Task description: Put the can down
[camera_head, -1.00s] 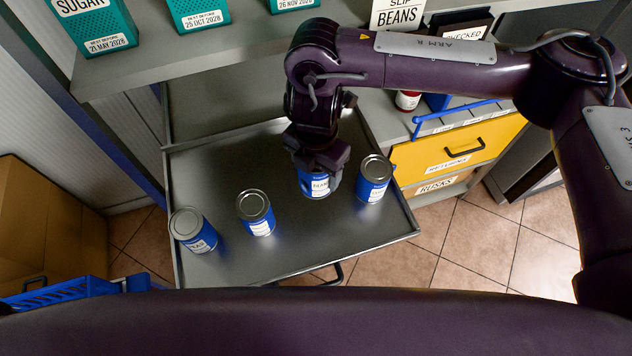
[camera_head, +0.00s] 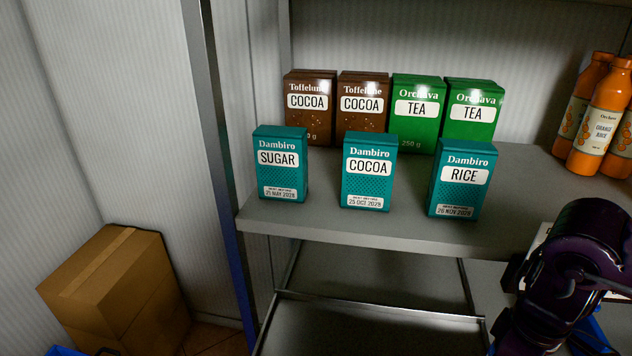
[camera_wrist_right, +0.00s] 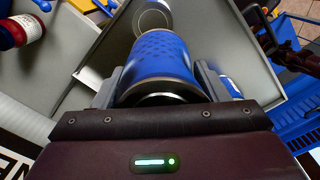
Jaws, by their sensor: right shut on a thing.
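A blue can (camera_wrist_right: 160,60) with a silver rim is held between the two fingers of my right gripper (camera_wrist_right: 158,82) in the right wrist view. The silver end of another can (camera_wrist_right: 152,16) shows just beyond it, and part of a blue can (camera_wrist_right: 231,87) shows beside the right finger. Whether the held can touches the grey tray (camera_wrist_right: 250,45) below cannot be told. In the head view my right arm is at the lower right, and its gripper and the cans are out of frame. My left gripper is not in view.
The shelf (camera_head: 400,236) carries teal boxes (camera_head: 369,172), brown and green boxes behind, and orange juice bottles (camera_head: 597,120) at right. A cardboard box (camera_head: 115,290) stands at left. In the wrist view, a red jar (camera_wrist_right: 25,30) lies upper left and a blue crate (camera_wrist_right: 295,120) at right.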

